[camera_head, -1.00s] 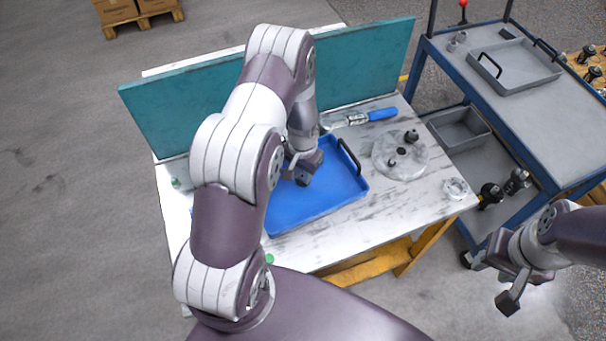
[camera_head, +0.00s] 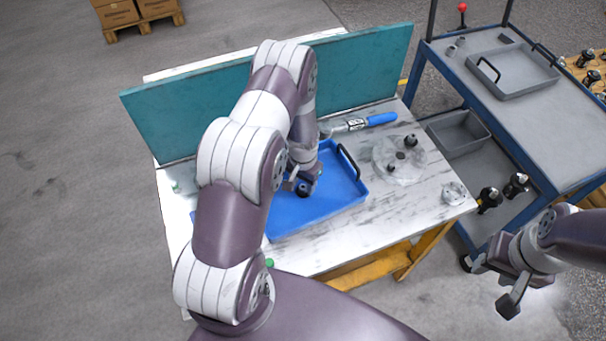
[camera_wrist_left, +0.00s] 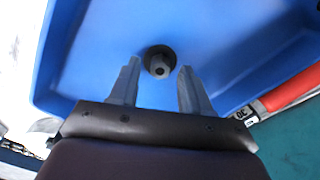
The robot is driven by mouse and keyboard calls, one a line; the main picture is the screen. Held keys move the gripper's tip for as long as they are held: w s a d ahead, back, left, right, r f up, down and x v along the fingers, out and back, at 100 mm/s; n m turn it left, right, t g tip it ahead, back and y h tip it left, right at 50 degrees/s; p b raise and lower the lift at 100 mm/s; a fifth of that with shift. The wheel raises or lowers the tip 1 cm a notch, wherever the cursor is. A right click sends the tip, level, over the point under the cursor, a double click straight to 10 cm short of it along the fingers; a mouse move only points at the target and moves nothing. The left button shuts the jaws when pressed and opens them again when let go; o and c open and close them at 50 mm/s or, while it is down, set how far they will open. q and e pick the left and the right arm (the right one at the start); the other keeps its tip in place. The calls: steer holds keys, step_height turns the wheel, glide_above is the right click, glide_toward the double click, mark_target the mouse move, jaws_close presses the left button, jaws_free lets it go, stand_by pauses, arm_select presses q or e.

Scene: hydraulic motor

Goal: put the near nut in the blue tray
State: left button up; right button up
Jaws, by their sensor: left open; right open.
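The blue tray (camera_head: 335,203) lies on the white marbled table, with a black handle at its right end. In the left wrist view, the tray's floor (camera_wrist_left: 230,50) fills most of the picture. A dark round part with a grey centre (camera_wrist_left: 158,60), apparently the nut, is in the tray just beyond my left fingertips. My left gripper (camera_head: 302,187) is low over the tray; in the wrist view its two fingers (camera_wrist_left: 157,78) are apart, with nothing clamped between them. My right gripper (camera_head: 508,290) is open and empty, right of the table's front edge.
A round clear plate with small dark parts (camera_head: 410,172) lies right of the tray. A blue-handled tool (camera_head: 380,119) lies behind it. A teal panel (camera_head: 200,120) borders the table's back. A blue cart (camera_head: 525,110) with a grey tray stands at the right.

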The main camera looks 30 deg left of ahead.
mark_target(304, 189)
arm_select(q)
step_height(304, 189, up, 13)
steer(key=b, duration=0.2)
steer(key=s+d+r, duration=0.4)
steer(key=s, duration=0.3)
steer(key=s+d+r+n+t, duration=0.1)
steer(key=s+d+r, duration=0.3)
steer(key=s+r, duration=0.1)
steer(key=shift+s+r, duration=0.3)
steer(key=shift+s, duration=0.55)
steer(key=shift+w, duration=0.1)
steer(key=shift+d, duration=0.1)
